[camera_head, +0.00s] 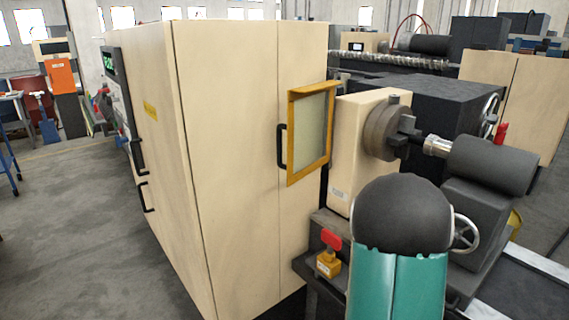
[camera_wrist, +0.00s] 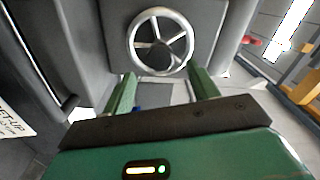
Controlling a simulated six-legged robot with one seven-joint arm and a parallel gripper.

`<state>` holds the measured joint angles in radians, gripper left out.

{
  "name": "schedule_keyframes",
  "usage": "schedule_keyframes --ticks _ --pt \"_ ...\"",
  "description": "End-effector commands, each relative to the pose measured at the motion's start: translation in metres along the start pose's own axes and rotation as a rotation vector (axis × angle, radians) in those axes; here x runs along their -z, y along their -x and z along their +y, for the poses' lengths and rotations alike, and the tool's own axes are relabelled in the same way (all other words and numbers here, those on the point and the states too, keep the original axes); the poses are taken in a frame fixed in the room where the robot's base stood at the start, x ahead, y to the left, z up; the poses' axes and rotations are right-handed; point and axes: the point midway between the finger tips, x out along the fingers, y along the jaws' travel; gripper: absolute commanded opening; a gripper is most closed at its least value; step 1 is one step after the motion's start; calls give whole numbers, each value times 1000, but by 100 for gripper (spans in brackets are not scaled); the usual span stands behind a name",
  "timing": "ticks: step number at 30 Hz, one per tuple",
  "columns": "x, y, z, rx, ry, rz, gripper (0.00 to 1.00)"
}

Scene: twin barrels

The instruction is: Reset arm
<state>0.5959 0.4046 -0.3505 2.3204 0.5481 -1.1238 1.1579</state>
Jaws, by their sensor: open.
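My gripper (camera_wrist: 162,92) shows in the wrist view with its two green fingers apart and nothing between them. Beyond the fingertips is a silver spoked handwheel (camera_wrist: 160,42) on a dark grey machine part. I cannot tell how far the fingers are from it. In the head view, my teal arm with its dark rounded joint rises at the lower right, in front of a lathe (camera_head: 375,130). The gripper itself is hidden in that view.
A tall beige cabinet (camera_head: 230,150) with a yellow-framed window (camera_head: 310,130) stands left of the lathe. A red knob on a yellow box (camera_head: 328,262) is close left of my arm. Open grey floor (camera_head: 70,220) lies left. Another beige machine (camera_head: 515,95) stands at back right.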

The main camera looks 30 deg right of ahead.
Motion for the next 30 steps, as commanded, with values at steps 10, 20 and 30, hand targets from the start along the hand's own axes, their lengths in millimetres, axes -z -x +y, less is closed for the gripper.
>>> schedule_keyframes --ticks 10,20,30 --pt "-63 35 -36 -69 71 -237 59" --pt "-172 206 -116 -53 479 -909 59" --pt "-145 408 -144 258 1117 -1460 59"
